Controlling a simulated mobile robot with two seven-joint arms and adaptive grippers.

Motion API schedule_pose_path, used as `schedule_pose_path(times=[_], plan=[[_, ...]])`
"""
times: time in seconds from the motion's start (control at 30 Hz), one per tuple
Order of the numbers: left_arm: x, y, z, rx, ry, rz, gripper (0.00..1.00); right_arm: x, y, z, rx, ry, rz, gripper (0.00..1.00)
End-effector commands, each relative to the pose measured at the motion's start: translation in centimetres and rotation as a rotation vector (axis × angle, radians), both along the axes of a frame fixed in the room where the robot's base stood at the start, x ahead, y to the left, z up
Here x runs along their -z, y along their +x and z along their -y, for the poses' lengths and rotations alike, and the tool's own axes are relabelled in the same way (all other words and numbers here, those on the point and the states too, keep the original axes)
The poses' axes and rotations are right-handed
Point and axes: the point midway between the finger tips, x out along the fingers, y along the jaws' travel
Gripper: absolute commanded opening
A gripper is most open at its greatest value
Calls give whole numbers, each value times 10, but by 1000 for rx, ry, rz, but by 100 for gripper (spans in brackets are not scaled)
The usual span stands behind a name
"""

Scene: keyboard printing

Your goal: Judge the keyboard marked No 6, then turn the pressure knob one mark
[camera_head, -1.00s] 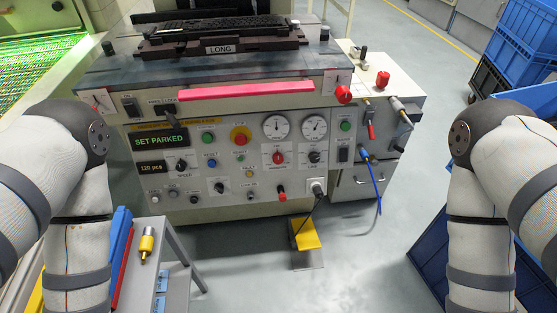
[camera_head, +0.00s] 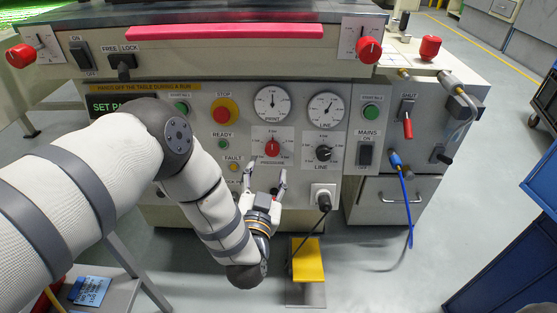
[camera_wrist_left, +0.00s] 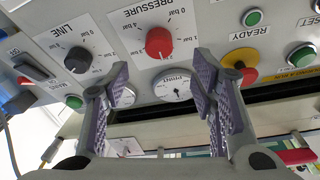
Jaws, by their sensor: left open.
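The red pressure knob (camera_head: 272,148) is on a white scale plate on the machine's front panel. It also shows in the left wrist view (camera_wrist_left: 159,43), under the upside-down word PRESSURE. My left gripper (camera_head: 265,174) is open and empty just below the knob, apart from it. In the left wrist view its two fingers (camera_wrist_left: 160,72) stand spread, with the knob ahead between them. Which mark the knob points at is too small to tell. No keyboard and no No 6 mark shows now. My right gripper is out of view.
The black line knob (camera_head: 323,153) is close right of the pressure knob. Two gauges (camera_head: 272,104) sit above, and the red-and-yellow stop button (camera_head: 224,111) is to the left. A plugged black cable (camera_head: 324,200) and a yellow pedal (camera_head: 308,262) are below right.

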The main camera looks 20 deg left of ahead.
Motion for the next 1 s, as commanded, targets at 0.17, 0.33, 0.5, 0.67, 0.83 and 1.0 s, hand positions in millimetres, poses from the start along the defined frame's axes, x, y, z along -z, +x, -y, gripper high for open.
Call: schedule_pose_path(times=[0.17, 0.33, 0.5, 0.67, 0.83, 1.0], plan=[[6, 43, -9, -1, -1, -4, 52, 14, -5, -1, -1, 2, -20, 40], [4, 68, -13, 1, -1, -6, 52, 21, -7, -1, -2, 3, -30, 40], [2, 74, -14, 2, -1, -6, 52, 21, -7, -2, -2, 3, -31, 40], [2, 74, -14, 2, -1, -6, 52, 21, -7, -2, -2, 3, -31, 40], [2, 73, -14, 2, -1, -7, 13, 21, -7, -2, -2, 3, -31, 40], [2, 73, -14, 2, -2, -7, 3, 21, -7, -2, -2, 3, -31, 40]])
